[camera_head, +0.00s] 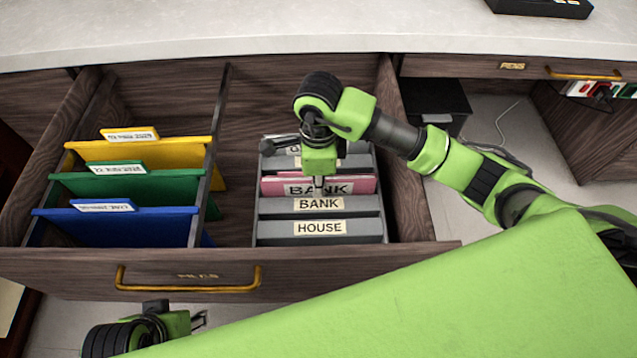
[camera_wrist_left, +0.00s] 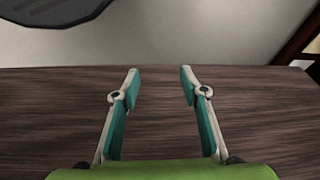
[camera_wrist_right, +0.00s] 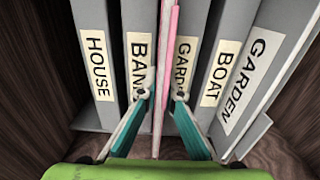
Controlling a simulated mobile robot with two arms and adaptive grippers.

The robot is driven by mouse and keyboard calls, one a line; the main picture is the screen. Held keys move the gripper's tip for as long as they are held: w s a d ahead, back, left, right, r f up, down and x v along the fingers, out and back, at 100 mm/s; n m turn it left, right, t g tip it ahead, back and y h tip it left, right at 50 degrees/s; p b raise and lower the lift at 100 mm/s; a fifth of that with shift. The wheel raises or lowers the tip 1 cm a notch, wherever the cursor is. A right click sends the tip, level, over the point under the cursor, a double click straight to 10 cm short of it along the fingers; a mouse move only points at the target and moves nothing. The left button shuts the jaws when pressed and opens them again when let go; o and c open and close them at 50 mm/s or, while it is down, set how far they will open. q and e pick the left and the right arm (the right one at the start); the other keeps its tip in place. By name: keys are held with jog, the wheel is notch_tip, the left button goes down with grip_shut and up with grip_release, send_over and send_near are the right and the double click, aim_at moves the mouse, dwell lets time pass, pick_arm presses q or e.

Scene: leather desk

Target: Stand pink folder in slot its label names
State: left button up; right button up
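The pink folder (camera_head: 272,186) stands upright in the grey rack on the right of the open drawer, its label reading BANK. It sits just behind the divider labelled BANK (camera_head: 319,205). In the right wrist view the pink folder (camera_wrist_right: 173,22) shows edge-on between the BANK divider (camera_wrist_right: 123,40) and one whose label starts GARD. My right gripper (camera_head: 319,184) is above the rack. My left gripper (camera_wrist_left: 160,85) is open and empty near the drawer front.
The grey rack also has dividers labelled HOUSE (camera_head: 320,227), BOAT (camera_wrist_right: 215,72) and GARDEN (camera_wrist_right: 241,84). Yellow (camera_head: 190,153), green (camera_head: 150,186) and blue (camera_head: 150,225) folders stand in the drawer's left part. Wooden drawer walls (camera_head: 405,190) bound the rack.

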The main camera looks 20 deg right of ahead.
jog(key=o, duration=0.4)
notch_tip(320, 180, up, 11)
jog(key=shift+r+p, duration=0.15)
jog(key=shift+p, duration=1.1)
pick_arm(q)
jog(key=s+x, duration=0.1)
jog(key=x, duration=0.7)
jog(key=shift+f+g, duration=0.25)
jog(key=shift+g, duration=0.05)
pick_arm(e)
jog(key=shift+r, duration=0.5)
pick_arm(q)
jog(key=shift+s+d, duration=0.1)
jog(key=shift+d, duration=0.05)
